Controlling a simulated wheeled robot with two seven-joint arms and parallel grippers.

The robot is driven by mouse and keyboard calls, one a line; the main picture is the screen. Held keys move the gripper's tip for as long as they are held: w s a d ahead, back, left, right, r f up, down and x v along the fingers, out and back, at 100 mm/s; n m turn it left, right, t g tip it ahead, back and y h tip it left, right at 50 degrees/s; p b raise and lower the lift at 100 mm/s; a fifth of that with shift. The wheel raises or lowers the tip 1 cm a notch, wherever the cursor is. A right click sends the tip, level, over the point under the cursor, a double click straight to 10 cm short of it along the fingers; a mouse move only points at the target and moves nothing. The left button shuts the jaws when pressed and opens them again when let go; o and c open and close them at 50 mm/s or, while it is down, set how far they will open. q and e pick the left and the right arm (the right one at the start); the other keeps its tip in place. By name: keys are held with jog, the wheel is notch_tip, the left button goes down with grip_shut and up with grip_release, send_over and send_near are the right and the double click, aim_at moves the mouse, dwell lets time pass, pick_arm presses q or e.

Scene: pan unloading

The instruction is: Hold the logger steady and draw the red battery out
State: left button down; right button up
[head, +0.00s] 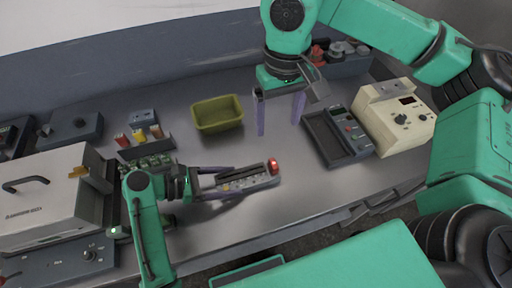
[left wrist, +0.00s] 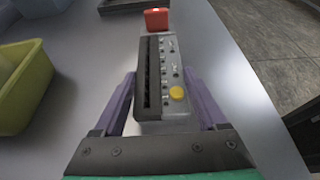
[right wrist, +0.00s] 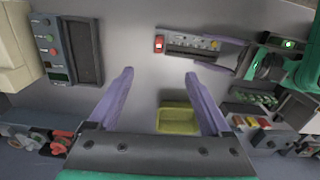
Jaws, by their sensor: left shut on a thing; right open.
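The logger (head: 238,180) is a grey box with a slotted top, rows of small buttons and a yellow knob. The red battery (head: 273,165) stands out of its far end; it also shows in the left wrist view (left wrist: 157,19) and the right wrist view (right wrist: 159,43). My left gripper (head: 225,180) is shut on the logger, with its purple fingers along both long sides. The logger (left wrist: 166,80) lies between these fingers in the left wrist view. My right gripper (head: 281,115) is open and empty, above the table behind the battery and apart from it.
A yellow-green bin (head: 217,114) stands behind the logger. A dark tray device (head: 338,136) and a cream instrument (head: 394,115) stand at the right. A rack of coloured items (head: 145,140) and a large grey case (head: 50,195) stand at the left. The table between is clear.

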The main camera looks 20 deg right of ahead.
jog(key=m, duration=1.9)
send_over(271, 164)
notch_tip(271, 164, down, 6)
notch_tip(271, 164, down, 12)
jog(key=shift+r, duration=0.25)
jog(key=shift+c, duration=0.3)
grip_shut()
